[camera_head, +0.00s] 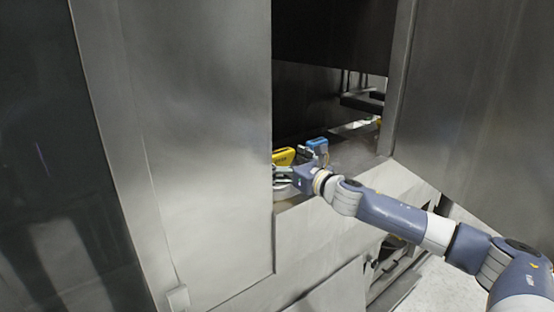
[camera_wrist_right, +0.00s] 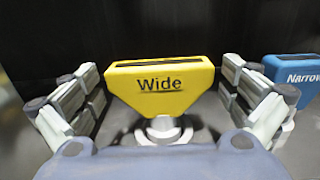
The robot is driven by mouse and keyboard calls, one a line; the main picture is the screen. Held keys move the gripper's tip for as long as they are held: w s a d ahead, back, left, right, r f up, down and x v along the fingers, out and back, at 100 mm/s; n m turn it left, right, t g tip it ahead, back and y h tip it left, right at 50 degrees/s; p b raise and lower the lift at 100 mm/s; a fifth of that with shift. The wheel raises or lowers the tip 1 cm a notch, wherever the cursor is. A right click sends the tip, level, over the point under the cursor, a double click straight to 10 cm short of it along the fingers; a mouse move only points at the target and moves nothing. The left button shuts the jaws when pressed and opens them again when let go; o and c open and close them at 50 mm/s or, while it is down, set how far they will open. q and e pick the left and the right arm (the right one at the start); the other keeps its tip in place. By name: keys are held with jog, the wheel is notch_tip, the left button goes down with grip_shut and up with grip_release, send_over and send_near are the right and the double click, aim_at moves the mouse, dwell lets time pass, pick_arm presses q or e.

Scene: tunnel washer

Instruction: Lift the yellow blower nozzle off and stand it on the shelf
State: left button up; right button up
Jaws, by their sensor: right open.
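The yellow blower nozzle (camera_wrist_right: 160,92), marked "Wide", stands upright on a round light-coloured fitting (camera_wrist_right: 163,130) in the right wrist view. In the head view the nozzle (camera_head: 284,156) shows just past the edge of the metal panel, partly hidden. My right gripper (camera_wrist_right: 160,95) is open, with one finger on each side of the nozzle and gaps between the fingers and the yellow body. In the head view the right gripper (camera_head: 285,172) reaches into the opening and is partly hidden by the panel. My left gripper is not in view.
A large metal panel (camera_head: 190,140) bounds the opening at left, another (camera_head: 480,100) at right. Dark racks (camera_head: 362,102) are further back.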

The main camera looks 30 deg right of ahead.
jog(key=shift+w+a+p, duration=0.1)
jog(key=shift+w+p, duration=0.2)
jog(key=shift+w, duration=1)
jog(key=shift+s, duration=0.1)
jog(key=c, duration=0.9)
jog(key=shift+r, duration=0.25)
